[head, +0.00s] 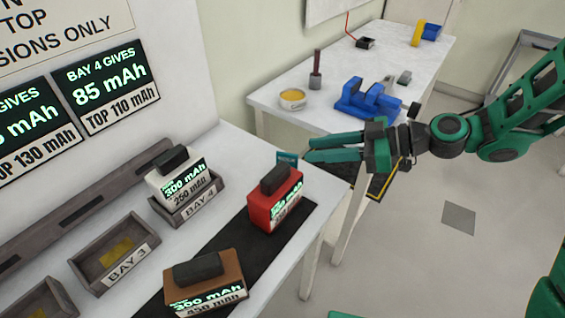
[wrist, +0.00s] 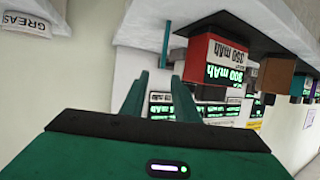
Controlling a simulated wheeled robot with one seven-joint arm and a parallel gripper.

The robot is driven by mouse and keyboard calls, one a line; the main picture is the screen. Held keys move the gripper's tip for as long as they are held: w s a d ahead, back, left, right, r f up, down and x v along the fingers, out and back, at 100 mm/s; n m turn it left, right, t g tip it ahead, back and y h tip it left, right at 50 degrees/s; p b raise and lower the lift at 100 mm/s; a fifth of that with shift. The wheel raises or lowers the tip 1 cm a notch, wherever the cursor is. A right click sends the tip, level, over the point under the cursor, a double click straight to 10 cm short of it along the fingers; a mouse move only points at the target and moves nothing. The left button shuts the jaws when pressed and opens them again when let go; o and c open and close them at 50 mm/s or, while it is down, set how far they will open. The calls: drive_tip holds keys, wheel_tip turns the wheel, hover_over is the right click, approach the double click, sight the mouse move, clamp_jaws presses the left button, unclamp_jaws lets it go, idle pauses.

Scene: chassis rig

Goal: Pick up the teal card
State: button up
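The teal card (head: 287,158) is small and sits at the edge of the near white table, just behind the red block. In the wrist view it shows nearly edge-on as a thin strip (wrist: 167,38), beyond the fingertips. My gripper (head: 307,150) is to the right of the card in the head view, its green fingers pointing left at it. The fingers are apart with nothing between them, and in the wrist view the gripper (wrist: 160,78) also looks open. The tips look close to the card but apart from it.
A red block (head: 262,212) stands on a dark mat close to the card, with a brown block (head: 205,285) in front. A white block stands in the Bay 4 tray (head: 190,206); the Bay 3 tray (head: 112,250) is beside it. A second table holds a blue vise (head: 368,100).

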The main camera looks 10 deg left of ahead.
sight(287, 153)
drive_tip(key=shift+x, duration=4.3)
drive_tip(key=shift+d+f, duration=0.15)
clamp_jaws()
